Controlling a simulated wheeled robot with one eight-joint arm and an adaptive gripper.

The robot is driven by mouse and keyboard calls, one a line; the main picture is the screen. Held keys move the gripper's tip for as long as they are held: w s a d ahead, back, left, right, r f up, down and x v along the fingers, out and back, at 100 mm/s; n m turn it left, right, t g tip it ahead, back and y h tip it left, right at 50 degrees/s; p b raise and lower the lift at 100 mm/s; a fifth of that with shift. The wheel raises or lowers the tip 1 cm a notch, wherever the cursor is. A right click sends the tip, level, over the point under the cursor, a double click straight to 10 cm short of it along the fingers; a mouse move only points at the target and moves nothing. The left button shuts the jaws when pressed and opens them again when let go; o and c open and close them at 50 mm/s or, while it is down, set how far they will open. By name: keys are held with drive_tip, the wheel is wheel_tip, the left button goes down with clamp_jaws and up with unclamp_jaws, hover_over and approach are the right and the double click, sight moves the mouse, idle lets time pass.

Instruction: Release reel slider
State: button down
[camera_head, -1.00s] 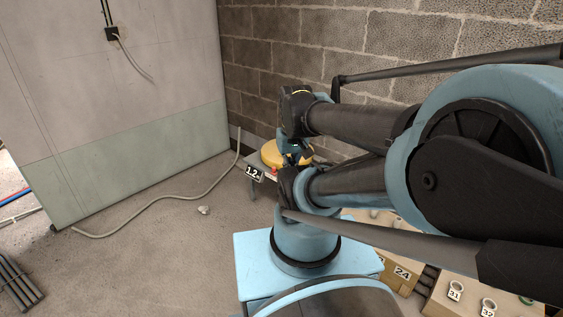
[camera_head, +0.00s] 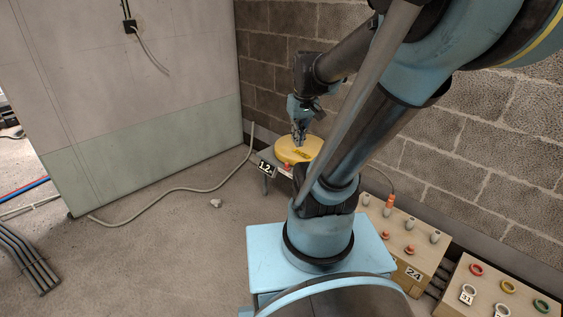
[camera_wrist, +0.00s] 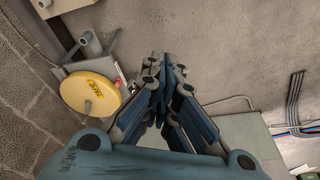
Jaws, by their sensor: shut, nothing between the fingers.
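A yellow reel (camera_head: 300,149) with dark lettering sits on a low grey stand by the block wall, beside a tag reading 12. In the wrist view the reel (camera_wrist: 92,92) lies to the left of my gripper (camera_wrist: 165,62), with a small red part (camera_wrist: 118,84), possibly the slider, at its right edge. In the head view a red part (camera_head: 287,167) shows at the reel's front edge. My gripper (camera_head: 299,140) points down, close above or in front of the reel's left part. Its fingers are together and empty. I cannot tell whether it touches the reel.
Wooden boxes with fittings (camera_head: 408,246) and coloured rings (camera_head: 493,290) stand to the right, one tagged 24. A pale hose (camera_head: 170,192) runs across the floor at left. Dark pipes (camera_head: 25,258) lie at far left. Open floor lies left of the reel.

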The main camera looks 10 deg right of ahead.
drive_tip(key=w+n, duration=0.2)
drive_tip(key=w, duration=1.3)
drive_tip(key=n+y, duration=0.2)
drive_tip(key=n, duration=0.5)
hover_over(287, 166)
drive_tip(key=w+a, duration=0.3)
wheel_tip(287, 166, down, 29)
drive_tip(key=shift+w+f, duration=0.15)
drive_tip(key=shift+f, duration=0.2)
drive_tip(key=shift+s+d+f, duration=0.1)
drive_tip(key=shift+d+f, duration=0.05)
drive_tip(key=shift+f, duration=2.2)
drive_tip(key=shift+s+d+f, duration=0.1)
drive_tip(key=shift+d+f, duration=0.05)
drive_tip(key=shift+f, duration=2.2)
